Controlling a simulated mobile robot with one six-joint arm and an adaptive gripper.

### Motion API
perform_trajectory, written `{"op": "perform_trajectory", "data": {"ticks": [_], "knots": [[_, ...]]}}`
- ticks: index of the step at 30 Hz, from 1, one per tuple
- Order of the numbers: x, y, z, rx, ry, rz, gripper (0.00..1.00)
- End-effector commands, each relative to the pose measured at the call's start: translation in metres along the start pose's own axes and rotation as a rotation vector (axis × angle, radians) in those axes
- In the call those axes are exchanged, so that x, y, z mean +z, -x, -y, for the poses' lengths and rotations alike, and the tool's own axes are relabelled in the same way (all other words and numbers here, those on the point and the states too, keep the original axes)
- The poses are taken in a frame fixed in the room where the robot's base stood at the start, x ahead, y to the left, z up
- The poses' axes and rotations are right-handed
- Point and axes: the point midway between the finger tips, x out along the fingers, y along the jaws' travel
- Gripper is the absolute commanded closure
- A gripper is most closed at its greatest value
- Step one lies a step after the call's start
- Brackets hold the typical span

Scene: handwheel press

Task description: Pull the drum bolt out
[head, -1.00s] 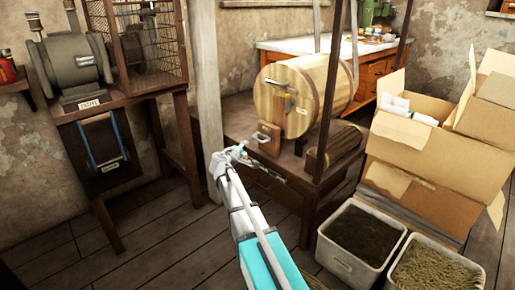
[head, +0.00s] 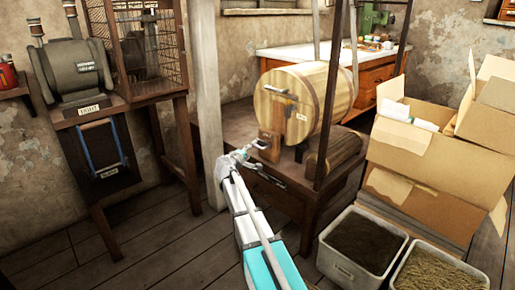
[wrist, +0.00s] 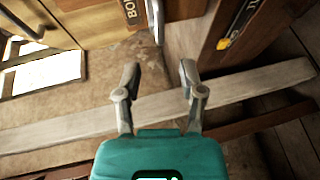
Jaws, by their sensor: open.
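The wooden drum (head: 300,105) lies on its side on the wooden bench, with its round end facing me. A small wooden block (head: 271,146) stands in front of that end. In the wrist view a thin grey metal rod (wrist: 157,20), which looks like the bolt, shows at the top beside a dark label (wrist: 133,12) reading "BO…". My gripper (head: 254,147) is low in front of the block. In the wrist view my gripper (wrist: 159,76) is open and empty. The rod's end is ahead of the gap between its fingertips, apart from them.
A pale post (head: 209,100) stands left of my gripper, and a dark post (head: 331,90) to its right. Cardboard boxes (head: 405,150) and two bins, one a dark-filled bin (head: 362,250), stand at right. A pale bar (wrist: 250,85) crosses beneath the fingers.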

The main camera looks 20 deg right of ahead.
Motion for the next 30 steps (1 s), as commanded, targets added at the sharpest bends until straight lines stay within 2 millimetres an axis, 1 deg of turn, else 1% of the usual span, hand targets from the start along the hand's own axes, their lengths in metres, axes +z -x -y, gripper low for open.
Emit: {"op": "perform_trajectory", "data": {"ticks": [1,3,15,18,22,30], "knots": [[-0.001,-0.011,0.001,0.0,-0.001,0.001,0.49],[-0.001,-0.021,0.001,0.0,-0.001,0.001,0.49],[-0.001,-0.08,0.001,0.001,0.0,0.001,0.49],[-0.001,-0.09,0.001,0.001,0.0,0.0,0.49],[-0.001,-0.099,0.0,0.001,-0.001,-0.001,0.49],[0.0,-0.102,0.0,0.001,0.0,-0.001,0.49]]}}
